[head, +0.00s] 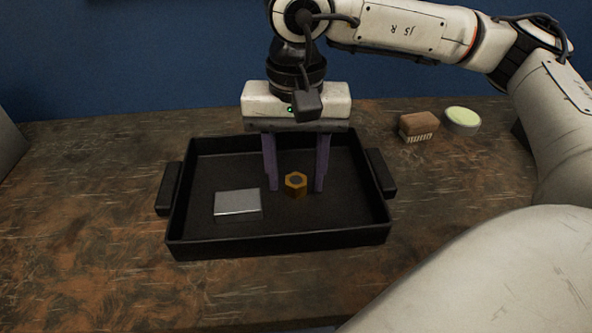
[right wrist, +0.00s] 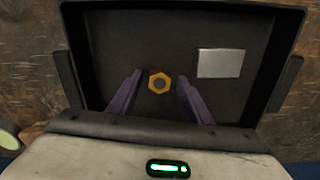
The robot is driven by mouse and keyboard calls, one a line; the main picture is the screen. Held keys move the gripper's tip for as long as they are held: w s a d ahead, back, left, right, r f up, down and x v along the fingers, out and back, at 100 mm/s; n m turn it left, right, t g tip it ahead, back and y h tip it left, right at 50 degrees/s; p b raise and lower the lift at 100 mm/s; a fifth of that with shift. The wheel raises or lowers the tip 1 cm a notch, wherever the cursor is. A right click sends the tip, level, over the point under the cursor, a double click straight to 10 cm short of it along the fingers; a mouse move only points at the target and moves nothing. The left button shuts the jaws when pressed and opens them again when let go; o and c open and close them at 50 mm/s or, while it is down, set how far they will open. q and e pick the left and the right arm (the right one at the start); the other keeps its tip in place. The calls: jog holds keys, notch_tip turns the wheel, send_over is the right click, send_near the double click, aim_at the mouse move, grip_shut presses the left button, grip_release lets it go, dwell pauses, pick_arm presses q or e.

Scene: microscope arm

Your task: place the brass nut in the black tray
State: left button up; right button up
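The brass nut (head: 296,185) is in the black tray (head: 280,244), right of the tray's middle in the head view. In the right wrist view the nut (right wrist: 159,83) shows its hexagonal face and dark hole. My right gripper (head: 296,188) is over the tray, pointing down. Its two purple fingers are spread wide on either side of the nut, with a gap on each side. In the right wrist view the open fingers (right wrist: 159,76) also stand clear of the nut. My left gripper is not in view.
A silver block (head: 238,204) lies in the tray left of the nut. A brown brush (head: 418,127) and a round tin with a pale green top (head: 462,119) stand on the worn table (head: 90,180) at the back right. The table left of the tray is clear.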

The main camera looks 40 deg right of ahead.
aim_at(296, 181)
notch_tip(296, 181, up, 12)
jog(key=p, duration=0.1)
jog(key=shift+r+p, duration=0.25)
jog(key=shift+p, duration=0.1)
dwell(0.4)
